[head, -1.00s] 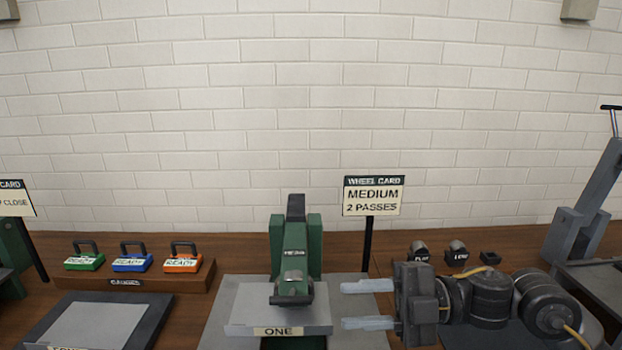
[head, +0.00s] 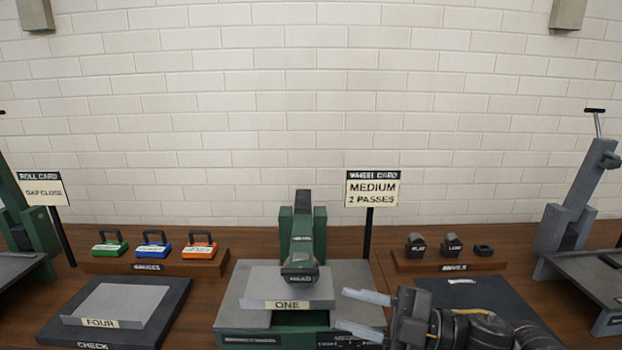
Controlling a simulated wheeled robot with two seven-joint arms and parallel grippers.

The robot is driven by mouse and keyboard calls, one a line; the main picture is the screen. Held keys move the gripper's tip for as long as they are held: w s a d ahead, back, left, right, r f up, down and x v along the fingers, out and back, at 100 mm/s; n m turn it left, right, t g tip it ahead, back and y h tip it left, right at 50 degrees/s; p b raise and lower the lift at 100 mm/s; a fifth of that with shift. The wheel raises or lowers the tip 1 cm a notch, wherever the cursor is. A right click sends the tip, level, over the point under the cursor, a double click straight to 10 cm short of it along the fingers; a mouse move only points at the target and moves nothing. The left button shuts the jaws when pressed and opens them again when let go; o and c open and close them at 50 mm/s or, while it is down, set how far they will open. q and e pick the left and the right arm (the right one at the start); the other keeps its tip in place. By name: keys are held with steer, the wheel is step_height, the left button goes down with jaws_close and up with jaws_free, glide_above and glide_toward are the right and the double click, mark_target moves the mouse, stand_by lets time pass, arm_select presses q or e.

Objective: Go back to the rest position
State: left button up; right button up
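My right gripper (head: 363,314) is in the lower right-centre of the head view, its two pale fingers apart and pointing left. Nothing shows between the fingers. It is at the right side of the green machine (head: 303,235), whose grey plate (head: 262,287) is labelled ONE. The fingers overlap the machine's right edge in the picture; I cannot tell whether they touch it. My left gripper is not in view.
A wheel card (head: 372,189) reads MEDIUM, 2 PASSES. Green, blue and orange gauges stand on a wooden block (head: 100,267) at left, behind a dark CHECK slab (head: 170,310). An anvils rack (head: 415,264) and a dark mat (head: 500,293) are at right. A grey machine (head: 575,215) stands far right.

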steer(key=w+d+f+m+t+h, duration=0.1)
steer(key=d+f+m+t+h, duration=0.2)
steer(key=f+m+t+h, duration=0.3)
steer(key=w+d+f+m+t+h, duration=0.2)
steer(key=d+f+m+t+h, duration=0.1)
steer(key=f+m, duration=0.45)
steer(key=s+d+f+m+g+h, duration=0.2)
steer(key=s+d+f+m+h, duration=0.4)
steer(key=f, duration=0.4)
steer(key=s+d+f+m+g+h, duration=0.2)
steer(key=s+d+f+g, duration=0.15)
steer(key=s+f, duration=0.4)
steer(key=s+d+f+m+g+h, duration=0.15)
steer(key=s+f+g, duration=0.3)
steer(key=s, duration=0.65)
step_height(320, 180, down, 27)
steer(key=s+d+g, duration=0.1)
steer(key=s+g, duration=0.1)
steer(key=s+d+f+p, duration=0.1)
steer(key=s+d+f, duration=0.2)
steer(key=s+f, duration=1)
steer(key=shift+s+d+g, duration=0.3)
steer(key=shift+s+g, duration=0.1)
steer(key=shift+s, duration=0.8)
